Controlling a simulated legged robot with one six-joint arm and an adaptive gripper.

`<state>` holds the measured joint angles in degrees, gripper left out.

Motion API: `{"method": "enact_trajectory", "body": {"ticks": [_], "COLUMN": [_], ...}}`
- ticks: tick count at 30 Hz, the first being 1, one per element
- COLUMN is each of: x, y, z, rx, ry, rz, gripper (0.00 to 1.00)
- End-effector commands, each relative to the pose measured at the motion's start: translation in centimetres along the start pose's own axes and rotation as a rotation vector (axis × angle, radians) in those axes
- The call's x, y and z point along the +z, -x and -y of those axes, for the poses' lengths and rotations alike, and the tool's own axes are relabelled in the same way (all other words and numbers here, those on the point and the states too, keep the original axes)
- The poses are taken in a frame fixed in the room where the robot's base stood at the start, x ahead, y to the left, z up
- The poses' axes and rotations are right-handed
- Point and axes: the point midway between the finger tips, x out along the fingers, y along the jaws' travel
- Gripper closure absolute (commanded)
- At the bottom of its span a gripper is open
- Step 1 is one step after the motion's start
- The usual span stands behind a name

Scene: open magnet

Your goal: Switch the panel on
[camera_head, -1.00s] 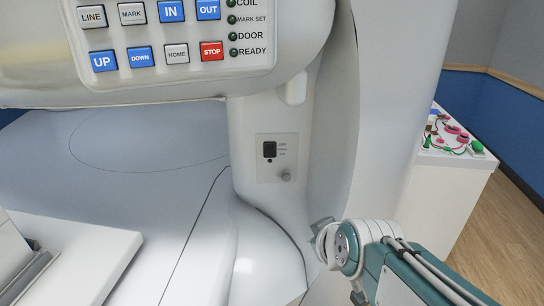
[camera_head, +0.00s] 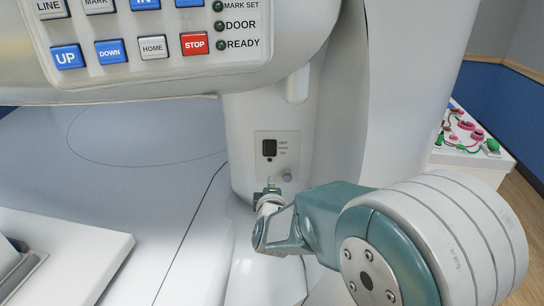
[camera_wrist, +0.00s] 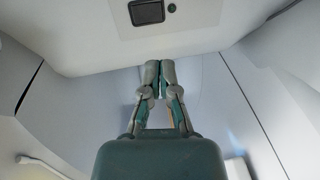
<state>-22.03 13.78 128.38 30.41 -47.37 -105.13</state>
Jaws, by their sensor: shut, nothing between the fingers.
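A small pale plate (camera_head: 262,172) is set in the white column, with a black switch (camera_head: 269,148) at its upper left. The tiny labels beside the switch are too blurred to read surely. A grey knob (camera_head: 287,174) sits at the plate's lower right. My gripper (camera_head: 270,189) is shut and empty, just below the plate in the head view. In the wrist view the shut fingertips (camera_wrist: 159,66) point up towards the black switch (camera_wrist: 147,12), with a visible gap between them. A large button panel (camera_head: 228,58) hangs above, with dark green indicators.
A flat bed surface (camera_head: 130,190) lies at left, with a white raised pad (camera_head: 70,245) in front. A curved white housing (camera_head: 345,120) rises right of the plate. A white cabinet (camera_head: 470,165) with coloured items stands at far right.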

Motion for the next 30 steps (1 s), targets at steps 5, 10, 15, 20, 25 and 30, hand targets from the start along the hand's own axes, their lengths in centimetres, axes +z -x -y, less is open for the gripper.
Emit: {"method": "enact_trajectory", "body": {"ticks": [5, 10, 15, 20, 25, 30], "x": [-0.2, -0.2, -0.1, -0.1, -0.1, 0.0], "y": [-0.3, -0.3, -0.4, -1.9, -5.1, -8.2], "z": [0.3, 0.3, 0.3, 0.3, 0.3, 0.2], "rx": [0.025, 0.027, 0.026, 0.025, 0.025, 0.026], "ry": [0.051, 0.055, 0.053, 0.053, 0.053, 0.052], "rz": [0.016, 0.017, 0.017, 0.017, 0.018, 0.018], "gripper": [1.00, 1.00, 1.00, 1.00, 1.00, 1.00]}}
